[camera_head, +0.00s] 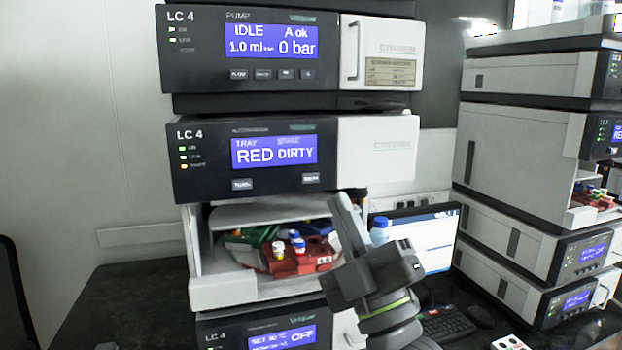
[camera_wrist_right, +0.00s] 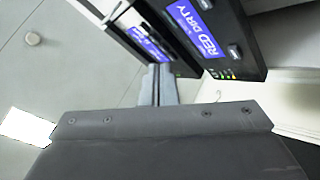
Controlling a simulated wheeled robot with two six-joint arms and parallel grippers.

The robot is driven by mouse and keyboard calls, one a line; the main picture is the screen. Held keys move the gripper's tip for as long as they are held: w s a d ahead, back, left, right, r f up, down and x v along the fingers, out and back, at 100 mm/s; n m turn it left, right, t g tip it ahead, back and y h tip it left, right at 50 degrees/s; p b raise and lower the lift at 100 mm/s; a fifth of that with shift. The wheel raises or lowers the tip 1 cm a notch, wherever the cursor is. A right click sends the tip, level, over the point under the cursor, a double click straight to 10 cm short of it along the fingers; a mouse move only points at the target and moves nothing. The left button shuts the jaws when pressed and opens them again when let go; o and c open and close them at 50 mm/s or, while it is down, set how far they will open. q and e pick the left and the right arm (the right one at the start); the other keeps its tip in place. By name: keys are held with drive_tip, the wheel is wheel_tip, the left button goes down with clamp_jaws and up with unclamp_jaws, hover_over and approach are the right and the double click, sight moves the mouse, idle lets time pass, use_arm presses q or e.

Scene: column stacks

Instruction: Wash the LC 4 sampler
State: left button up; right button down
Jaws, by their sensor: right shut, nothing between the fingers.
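The LC 4 sampler (camera_head: 375,150) is the second module of the near stack. Its blue display (camera_head: 274,151) reads TRAY RED and DIRTY, with two small buttons (camera_head: 243,184) (camera_head: 311,178) below it. The display also shows in the right wrist view (camera_wrist_right: 195,25). Under the front panel, an open bay holds a red tray (camera_head: 305,265) with a few capped vials. My right gripper (camera_head: 345,207) is shut and empty, its fingers pointing up, in front of the bay's right side and just below the panel. The fingers also show in the wrist view (camera_wrist_right: 160,82). My left gripper is out of view.
The LC 4 pump (camera_head: 250,78) sits above, showing IDLE and 0 bar. A monitor (camera_head: 425,240), a blue-capped bottle (camera_head: 379,232) and a keyboard (camera_head: 447,325) are behind my right arm. Another stack (camera_head: 515,150) stands at right.

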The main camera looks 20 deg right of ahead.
sight(310, 178)
idle(0.3)
drive_tip(key=w+p, duration=0.2)
drive_tip(key=w, duration=0.7)
drive_tip(key=shift+a, duration=0.15)
idle(2.0)
drive_tip(key=shift+w, duration=0.4)
drive_tip(key=shift+w, duration=0.35)
idle(0.6)
drive_tip(key=shift+s, duration=0.15)
drive_tip(key=shift+s+b, duration=0.5)
drive_tip(key=shift+s, duration=0.2)
